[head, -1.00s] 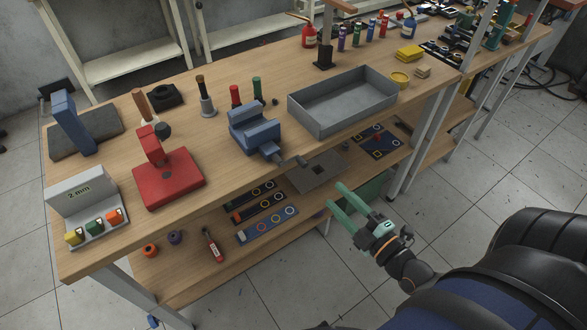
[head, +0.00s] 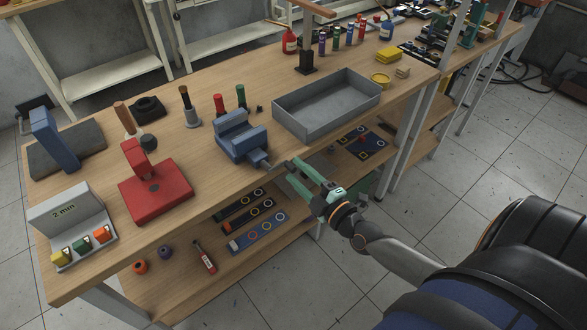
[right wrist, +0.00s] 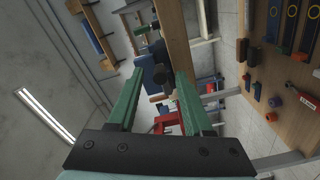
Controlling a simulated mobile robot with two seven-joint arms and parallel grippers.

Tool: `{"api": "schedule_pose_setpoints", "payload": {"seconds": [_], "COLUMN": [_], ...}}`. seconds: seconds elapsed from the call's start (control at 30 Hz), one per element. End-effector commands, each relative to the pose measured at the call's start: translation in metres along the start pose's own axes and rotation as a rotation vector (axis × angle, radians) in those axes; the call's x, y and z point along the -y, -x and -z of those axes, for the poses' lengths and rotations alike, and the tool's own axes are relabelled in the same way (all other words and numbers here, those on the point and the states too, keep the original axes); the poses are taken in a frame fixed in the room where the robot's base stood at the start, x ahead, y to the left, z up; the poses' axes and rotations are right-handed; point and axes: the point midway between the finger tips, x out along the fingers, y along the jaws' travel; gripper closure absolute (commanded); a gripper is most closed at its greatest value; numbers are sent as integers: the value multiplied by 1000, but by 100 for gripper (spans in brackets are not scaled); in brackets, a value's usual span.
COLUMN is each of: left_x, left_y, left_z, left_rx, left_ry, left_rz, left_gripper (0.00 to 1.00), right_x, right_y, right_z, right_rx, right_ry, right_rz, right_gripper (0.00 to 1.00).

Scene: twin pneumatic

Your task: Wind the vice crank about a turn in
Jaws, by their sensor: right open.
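The blue vice (head: 240,138) stands at the front edge of the wooden bench. Its dark crank (head: 263,165) sticks out past the edge toward my right gripper (head: 291,172). My right gripper is open, its two green fingers pointing at the vice, with the tips close to the crank's outer end. The fingers partly hide that end, and I cannot tell whether they touch it. In the right wrist view, the blue vice (right wrist: 154,76) shows between the spread fingers. My left gripper is not in view.
A red block-like fixture (head: 155,185) and a grey and white "2 mm" stand (head: 70,222) are on the bench to the left. A grey tray (head: 325,112) lies right of the vice. A lower shelf (head: 180,280) with tools runs beneath. Open floor lies in front.

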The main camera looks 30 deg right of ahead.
Motion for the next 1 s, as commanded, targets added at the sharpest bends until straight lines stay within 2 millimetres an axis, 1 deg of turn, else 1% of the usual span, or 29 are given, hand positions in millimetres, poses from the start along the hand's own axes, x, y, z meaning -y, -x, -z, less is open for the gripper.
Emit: {"api": "schedule_pose_setpoints", "payload": {"seconds": [0.03, 0.1, 0.2, 0.53, 0.57, 1.0], "left_x": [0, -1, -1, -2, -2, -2], "left_y": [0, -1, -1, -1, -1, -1], "left_z": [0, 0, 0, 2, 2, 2], "left_rx": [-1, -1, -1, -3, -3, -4], "left_ry": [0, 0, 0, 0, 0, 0], "left_rz": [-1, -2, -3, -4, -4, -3], "left_gripper": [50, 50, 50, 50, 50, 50], "right_x": [0, 0, 0, 0, 0, 0], "right_y": [-6, -13, -18, -21, -20, -20], "right_z": [0, 0, 0, 0, 0, 0], "right_rx": [1, 1, 1, 1, 1, 1], "right_ry": [1, -1, 0, 0, 0, 1], "right_rz": [-1, -2, -1, 1, 1, 0], "right_gripper": [49, 49, 49, 49, 52, 100]}}
